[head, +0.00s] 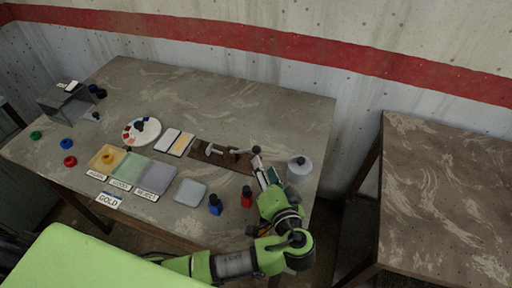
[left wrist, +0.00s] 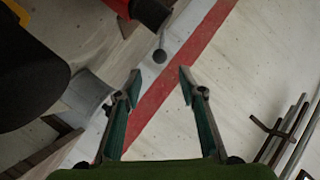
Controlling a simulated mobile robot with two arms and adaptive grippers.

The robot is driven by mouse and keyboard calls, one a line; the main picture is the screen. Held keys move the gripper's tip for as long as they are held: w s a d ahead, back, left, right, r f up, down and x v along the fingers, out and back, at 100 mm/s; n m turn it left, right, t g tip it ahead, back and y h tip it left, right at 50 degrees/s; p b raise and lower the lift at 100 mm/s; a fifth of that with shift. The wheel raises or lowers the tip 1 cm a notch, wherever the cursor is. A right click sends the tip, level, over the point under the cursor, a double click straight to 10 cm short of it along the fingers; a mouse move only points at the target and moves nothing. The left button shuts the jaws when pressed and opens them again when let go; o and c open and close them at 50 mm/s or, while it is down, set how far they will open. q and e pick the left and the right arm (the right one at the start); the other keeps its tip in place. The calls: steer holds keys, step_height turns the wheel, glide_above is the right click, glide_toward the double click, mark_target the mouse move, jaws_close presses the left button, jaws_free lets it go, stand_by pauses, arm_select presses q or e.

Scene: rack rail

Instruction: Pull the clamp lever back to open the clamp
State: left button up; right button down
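The clamp (head: 215,150) is a small grey fixture on a dark brown rail board (head: 208,160) near the table's right part. Its lever (head: 243,151) points right and ends in a dark round knob (head: 256,149). My left gripper (head: 260,168) is low beside the lever's end, at the right end of the board. In the left wrist view my left gripper (left wrist: 159,77) is open, with nothing between its fingers. A dark ball knob on a thin rod (left wrist: 160,56) shows just beyond and between the fingertips, apart from them. My right gripper is not in view.
A grey-white jar (head: 299,171) stands close right of my gripper. A red bottle (head: 246,198) and a blue bottle (head: 215,206) stand to its left. Coloured trays (head: 156,179), a palette (head: 141,131) and a grey dish (head: 190,192) lie further left. The table's back is clear.

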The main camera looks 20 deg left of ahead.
mark_target(258, 153)
arm_select(q)
steer(key=p+x, duration=0.2)
steer(key=x, duration=0.8)
steer(key=shift+w+a+f, duration=0.1)
steer(key=shift+w+f, duration=0.05)
steer(key=shift+w, duration=0.1)
jaws_close()
